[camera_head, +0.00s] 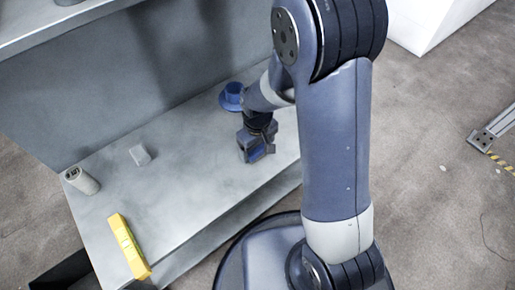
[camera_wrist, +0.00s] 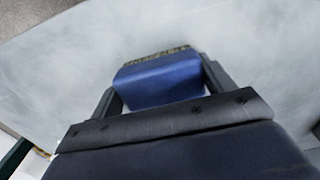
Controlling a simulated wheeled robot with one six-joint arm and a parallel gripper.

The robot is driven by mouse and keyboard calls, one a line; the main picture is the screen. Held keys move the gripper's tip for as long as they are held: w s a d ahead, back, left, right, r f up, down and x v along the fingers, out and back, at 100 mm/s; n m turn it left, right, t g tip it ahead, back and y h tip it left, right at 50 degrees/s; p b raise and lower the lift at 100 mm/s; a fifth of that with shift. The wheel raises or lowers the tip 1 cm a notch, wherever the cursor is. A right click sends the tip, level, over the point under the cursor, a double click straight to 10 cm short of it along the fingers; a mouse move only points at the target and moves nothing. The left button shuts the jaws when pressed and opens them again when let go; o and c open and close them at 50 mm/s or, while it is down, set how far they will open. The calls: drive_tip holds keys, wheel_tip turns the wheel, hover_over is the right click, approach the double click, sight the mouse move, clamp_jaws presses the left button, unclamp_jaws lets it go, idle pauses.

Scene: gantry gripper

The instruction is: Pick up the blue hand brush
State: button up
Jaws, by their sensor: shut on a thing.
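The blue hand brush (camera_wrist: 158,82) shows in the wrist view between the two fingers of my gripper (camera_wrist: 160,88), with a strip of bristles along its far edge. My gripper is shut on it. In the head view my gripper (camera_head: 257,152) is over the right part of the grey shelf, and only a little of the blue brush (camera_head: 257,154) shows between its fingers. Whether the brush touches the shelf surface, I cannot tell.
The shelf middle is clear. An upper shelf (camera_head: 40,22) overhangs at top left.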

drive_tip(key=shift+c, duration=0.5)
wheel_tip(320, 180, up, 10)
drive_tip(key=p, duration=0.4)
